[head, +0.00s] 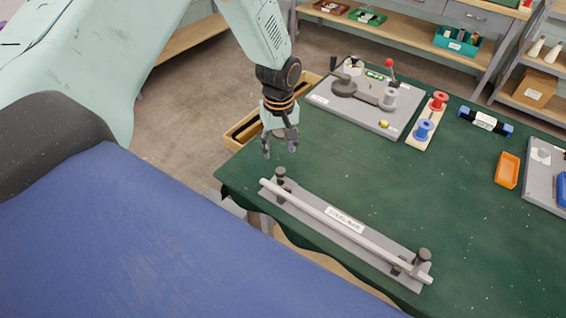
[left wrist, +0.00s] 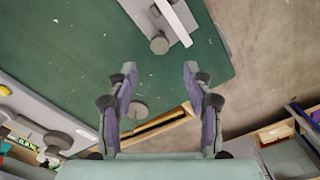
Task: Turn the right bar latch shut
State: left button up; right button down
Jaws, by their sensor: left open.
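A white bar (head: 340,227) lies along a grey base plate (head: 318,222) near the front edge of the green table. The right bar latch (head: 421,260), a dark knobbed post, stands by the bar's right end. A similar left latch (head: 281,175) stands at the other end. Whether the right latch is turned over the bar is too small to tell. My left gripper (head: 280,150) is open and empty, above the table's left corner beyond the left latch. The left wrist view shows the open fingers (left wrist: 160,80) and one latch knob (left wrist: 160,43) beside the bar's end. My right gripper is not in view.
A grey board with a crank and red-topped lever (head: 358,105) stands behind. Red and blue spools (head: 427,118), a blue-ended roll (head: 485,122) and an orange tray (head: 507,170) lie farther right. The green mat (head: 400,185) between is mostly clear.

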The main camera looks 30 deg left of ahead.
aim_at(280, 171)
pick_arm(q)
jog(key=shift+s, duration=0.3)
jog(key=shift+d+f, duration=0.15)
jog(key=shift+f, duration=0.15)
jog(key=f, duration=0.5)
jog(key=shift+w+f, duration=0.35)
jog(key=shift+f, duration=0.4)
jog(key=shift+s+f, duration=0.2)
jog(key=shift+w+d+f, duration=0.1)
jog(key=shift+f, duration=0.05)
jog(key=shift+w+f, duration=0.1)
jog(key=shift+c, duration=1.4)
jog(key=shift+s, duration=0.2)
jog(key=c, duration=0.4)
grip_shut()
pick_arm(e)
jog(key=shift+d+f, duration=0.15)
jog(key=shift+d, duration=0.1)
